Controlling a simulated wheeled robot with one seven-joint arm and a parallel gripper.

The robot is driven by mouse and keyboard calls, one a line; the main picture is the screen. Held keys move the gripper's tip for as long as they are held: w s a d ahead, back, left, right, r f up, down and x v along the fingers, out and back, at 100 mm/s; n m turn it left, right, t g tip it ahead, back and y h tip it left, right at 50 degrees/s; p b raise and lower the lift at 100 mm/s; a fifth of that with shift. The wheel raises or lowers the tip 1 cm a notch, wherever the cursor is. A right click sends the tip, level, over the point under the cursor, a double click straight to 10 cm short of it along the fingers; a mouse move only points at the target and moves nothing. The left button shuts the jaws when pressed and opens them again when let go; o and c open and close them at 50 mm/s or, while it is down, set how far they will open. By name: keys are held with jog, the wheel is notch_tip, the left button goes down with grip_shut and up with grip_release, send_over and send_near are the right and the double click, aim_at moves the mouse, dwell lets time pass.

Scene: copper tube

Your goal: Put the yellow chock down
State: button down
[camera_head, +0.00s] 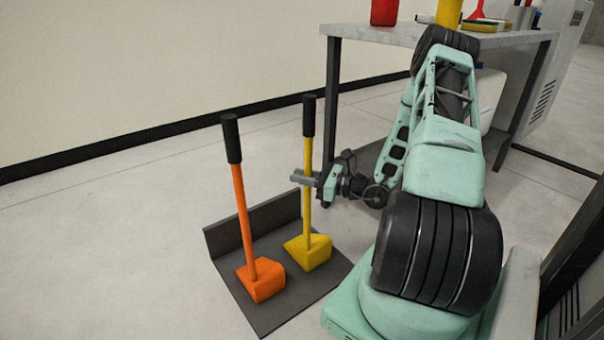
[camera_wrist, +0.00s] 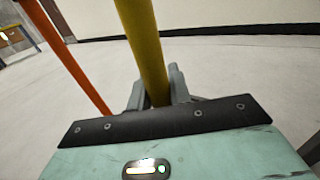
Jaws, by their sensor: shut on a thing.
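The yellow chock (camera_head: 312,251) has a wedge-shaped block, a long yellow handle and a black grip at the top. Its block is at the right part of a dark grey stand (camera_head: 290,304); I cannot tell whether it touches the plate. My gripper (camera_head: 308,180) is shut on the yellow handle, about midway up. In the wrist view the yellow handle (camera_wrist: 143,45) runs between the fingers (camera_wrist: 158,92). The handle is close to upright. An orange chock (camera_head: 262,279) of the same shape stands on the stand to the left, with its handle (camera_wrist: 70,58) apart from my gripper.
The stand has a raised back wall (camera_head: 228,232). A table (camera_head: 375,33) with a red container (camera_head: 384,12) and other items stands behind my arm. The floor (camera_head: 110,240) to the left is clear, with a wall beyond.

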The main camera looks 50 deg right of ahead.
jog(key=shift+w+r, duration=0.1)
jog(key=shift+r, duration=0.1)
jog(key=shift+f, duration=0.1)
jog(key=c, duration=1.3)
grip_release()
jog(key=shift+f, duration=0.15)
